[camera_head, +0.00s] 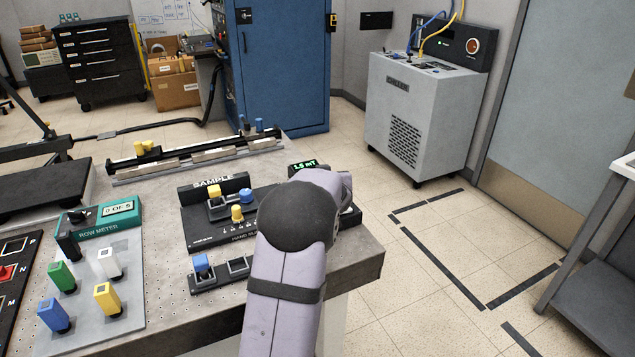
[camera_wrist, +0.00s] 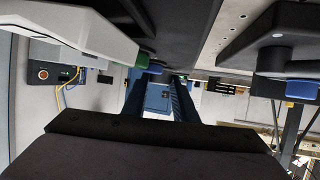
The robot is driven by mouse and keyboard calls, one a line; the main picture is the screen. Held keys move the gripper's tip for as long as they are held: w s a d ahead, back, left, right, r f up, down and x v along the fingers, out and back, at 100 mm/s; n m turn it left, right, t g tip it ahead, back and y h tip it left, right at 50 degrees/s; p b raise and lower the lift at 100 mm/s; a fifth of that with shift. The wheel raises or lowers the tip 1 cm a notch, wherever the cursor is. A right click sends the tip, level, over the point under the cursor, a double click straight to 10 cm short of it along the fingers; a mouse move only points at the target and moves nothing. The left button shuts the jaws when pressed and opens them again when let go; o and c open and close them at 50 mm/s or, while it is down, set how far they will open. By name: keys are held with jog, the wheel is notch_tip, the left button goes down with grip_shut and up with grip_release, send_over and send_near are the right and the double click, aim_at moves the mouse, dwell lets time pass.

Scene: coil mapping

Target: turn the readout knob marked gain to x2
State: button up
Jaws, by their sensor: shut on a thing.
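The readout, a dark box with a lit green display (camera_head: 303,166) that seems to read 1.5 mT, stands near the bench's right end in the head view. My arm covers most of it, including its knobs and any gain markings. My gripper is hidden behind my wrist there. In the wrist view my gripper (camera_wrist: 160,76) shows as two dark fingers reaching to a dark surface at the top. It is shut on a knob at the readout; the knob is hardly visible, so its setting cannot be read.
Left of my arm are a SAMPLE stand (camera_head: 220,187) with yellow and blue pieces and a small rack holding a blue block (camera_head: 201,263). A green row meter (camera_head: 105,217) and several coloured posts stand further left.

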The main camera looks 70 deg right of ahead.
jog(key=shift+w+d+m+g+h+b, duration=0.1)
jog(key=shift+m+g+h+b, duration=0.7)
jog(key=shift+b, duration=2.1)
jog(key=b, duration=0.2)
jog(key=m+g+b, duration=0.1)
jog(key=b, duration=0.1)
jog(key=shift+w+r+g, duration=0.1)
jog(key=shift+r+g, duration=0.1)
jog(key=shift+g, duration=0.1)
jog(key=o, duration=1)
jog(key=shift+o, duration=0.2)
jog(key=shift+f, duration=0.1)
jog(key=shift+a, duration=0.3)
jog(key=shift+v, duration=3.55)
jog(key=shift+d, duration=0.1)
